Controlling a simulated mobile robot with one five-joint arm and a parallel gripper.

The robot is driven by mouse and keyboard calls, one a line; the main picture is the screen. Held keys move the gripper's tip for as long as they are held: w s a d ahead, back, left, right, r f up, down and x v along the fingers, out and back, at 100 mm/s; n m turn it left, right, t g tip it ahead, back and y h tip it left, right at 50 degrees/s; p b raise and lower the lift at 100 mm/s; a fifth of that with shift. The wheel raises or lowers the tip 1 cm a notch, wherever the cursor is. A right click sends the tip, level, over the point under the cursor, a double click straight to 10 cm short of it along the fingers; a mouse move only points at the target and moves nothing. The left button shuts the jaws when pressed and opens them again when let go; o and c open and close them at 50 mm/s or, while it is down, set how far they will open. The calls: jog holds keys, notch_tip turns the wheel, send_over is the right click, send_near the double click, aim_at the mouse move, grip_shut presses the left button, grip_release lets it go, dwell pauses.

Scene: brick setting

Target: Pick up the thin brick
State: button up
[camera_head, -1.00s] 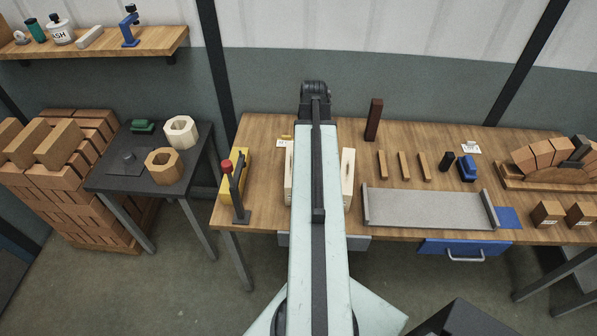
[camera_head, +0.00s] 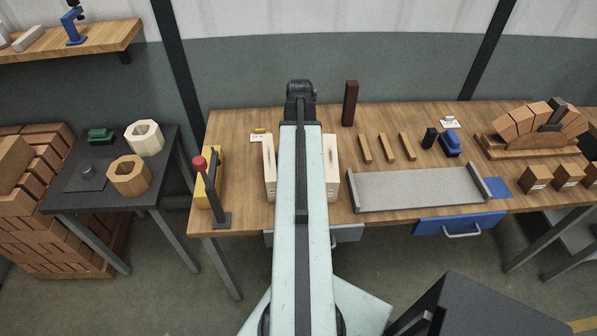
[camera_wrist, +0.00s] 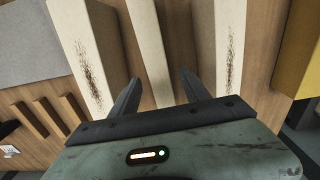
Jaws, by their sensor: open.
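In the wrist view a pale, narrow brick (camera_wrist: 150,40) stands between two cream blocks with dark speckled faces, one on the left (camera_wrist: 85,45) and one on the right (camera_wrist: 215,40). It looks like the thin brick. My gripper (camera_wrist: 160,76) is open, its two dark fingers pointing towards the pale brick, one to each side of it. I cannot tell whether they touch it. In the head view the cream blocks show at the left (camera_head: 269,170) and right (camera_head: 332,170) of my arm, which hides the pale brick and the gripper.
On the wooden bench (camera_head: 245,130) stand a dark upright brick (camera_head: 350,103), several small brown strips (camera_head: 387,148), a grey tray (camera_head: 418,188) and a yellow block (camera_head: 207,185) with a red-topped lever. A brick arch (camera_head: 530,125) stands at the right. A black cabinet (camera_head: 490,308) is at lower right.

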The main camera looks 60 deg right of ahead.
notch_tip(320, 180, down, 3)
jog(key=shift+r+b, duration=0.1)
jog(key=shift+b, duration=0.65)
jog(key=shift+r, duration=0.15)
grip_shut()
dwell(0.5)
